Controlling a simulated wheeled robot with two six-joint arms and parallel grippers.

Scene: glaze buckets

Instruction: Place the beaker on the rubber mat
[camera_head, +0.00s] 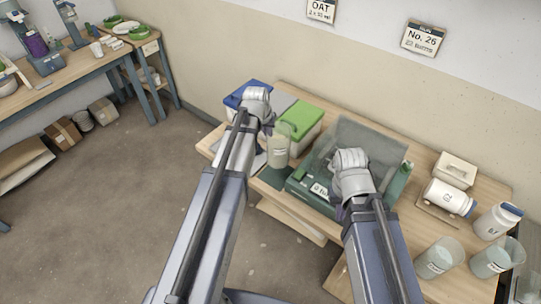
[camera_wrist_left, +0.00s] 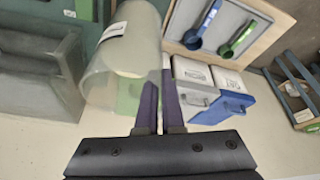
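The clear beaker (camera_head: 279,146) with a white label shows beside my left gripper (camera_head: 262,120) in the head view. In the left wrist view the beaker (camera_wrist_left: 122,50) fills the upper middle, its open end towards the camera. The purple fingers of my left gripper (camera_wrist_left: 160,88) are close together at its right side, with the beaker's wall appearing between them. A dark green flat piece (camera_head: 273,179), which looks like the rubber mat, lies at the table's front edge just below the beaker. My right gripper (camera_head: 343,205) is over the green machine, its fingers mostly hidden by the wrist.
A green machine with a clear grey cover (camera_head: 365,143) stands mid-table. Green-lidded (camera_head: 302,116) and blue-lidded (camera_head: 240,94) buckets stand behind the beaker. On the right are a lying white jar (camera_head: 449,197), an upright jar (camera_head: 497,221) and two more beakers (camera_head: 439,258).

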